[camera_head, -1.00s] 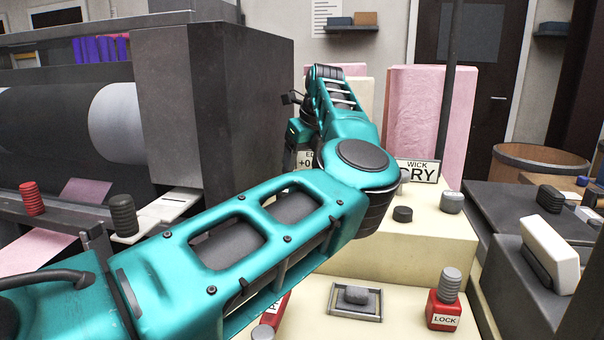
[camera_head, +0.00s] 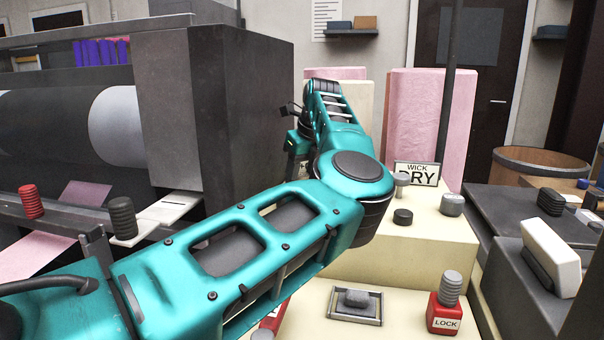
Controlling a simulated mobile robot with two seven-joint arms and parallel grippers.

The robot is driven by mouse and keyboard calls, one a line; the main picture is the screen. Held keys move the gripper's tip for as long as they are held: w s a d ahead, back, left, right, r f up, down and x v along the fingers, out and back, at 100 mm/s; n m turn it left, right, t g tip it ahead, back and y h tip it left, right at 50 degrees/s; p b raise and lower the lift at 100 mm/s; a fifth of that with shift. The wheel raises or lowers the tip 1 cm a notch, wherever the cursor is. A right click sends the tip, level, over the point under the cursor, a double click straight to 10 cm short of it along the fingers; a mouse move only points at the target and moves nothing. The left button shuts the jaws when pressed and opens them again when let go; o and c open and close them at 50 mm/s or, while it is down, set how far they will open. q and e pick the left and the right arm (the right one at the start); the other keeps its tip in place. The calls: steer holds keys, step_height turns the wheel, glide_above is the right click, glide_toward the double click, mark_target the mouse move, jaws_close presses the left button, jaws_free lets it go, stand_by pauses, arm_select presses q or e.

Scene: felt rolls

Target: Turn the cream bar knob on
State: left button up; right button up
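A pale cream bar (camera_head: 550,256), which looks like the cream bar knob, stands tilted on a dark base on a grey box at the right. Nothing touches it. My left arm (camera_head: 250,243) crosses the picture from the lower left and bends upward at the centre, well left of the bar. A dark and teal end part with a small green light (camera_head: 292,146) shows behind the forearm. The fingers of my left gripper are hidden there. My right gripper is not in view.
A cream stepped block (camera_head: 420,240) carries dark and grey knobs and a WICK DRY sign (camera_head: 416,173). A red LOCK block (camera_head: 444,312) and a framed grey knob (camera_head: 356,299) sit in front. A dark roller machine (camera_head: 240,110) fills the left.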

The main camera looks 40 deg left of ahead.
arm_select(q)
steer(key=shift+c, duration=0.9)
steer(key=shift+m, duration=0.3)
steer(key=m+t+b, duration=0.1)
steer(key=m, duration=0.2)
steer(key=shift+s+f+h+b, duration=0.1)
steer(key=shift+h+b, duration=0.2)
steer(key=shift+b, duration=0.1)
steer(key=m+t+b, duration=0.1)
steer(key=m, duration=0.1)
steer(key=m+h, duration=0.1)
steer(key=m, duration=0.2)
steer(key=shift+s+a+t+b, duration=0.1)
steer(key=shift+a+t+b, duration=0.05)
steer(key=shift+t+b, duration=0.25)
steer(key=shift+m, duration=0.3)
steer(key=o, duration=1.1)
steer(key=shift+c, duration=0.2)
